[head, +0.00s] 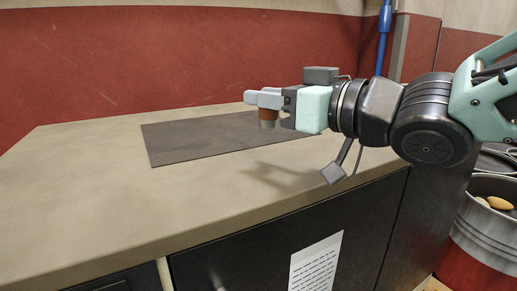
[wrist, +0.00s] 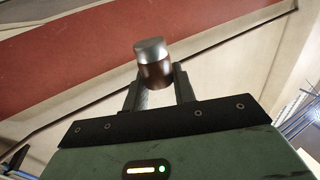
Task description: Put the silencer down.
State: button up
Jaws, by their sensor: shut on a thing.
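The silencer (head: 268,118) is a small cylinder with a copper-brown body and a grey metal part at one end. A shadow lies on the counter below my arm, and the silencer looks clear of the surface.
A dark flat mat (head: 190,145) lies on the beige counter (head: 90,200). The counter's left and front are bare. A red wall (head: 180,60) stands behind. A blue pole (head: 384,35) rises at the back right. A metal drum (head: 485,235) with items in it stands at the right.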

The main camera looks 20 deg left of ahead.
jog(key=shift+f+p, duration=0.75)
jog(key=shift+f, duration=2.8)
jog(key=shift+f, duration=0.15)
jog(key=o, duration=1)
jog(key=shift+r, duration=0.2)
jog(key=b+v, duration=0.4)
jog(key=v, duration=0.8)
jog(key=shift+d, duration=0.1)
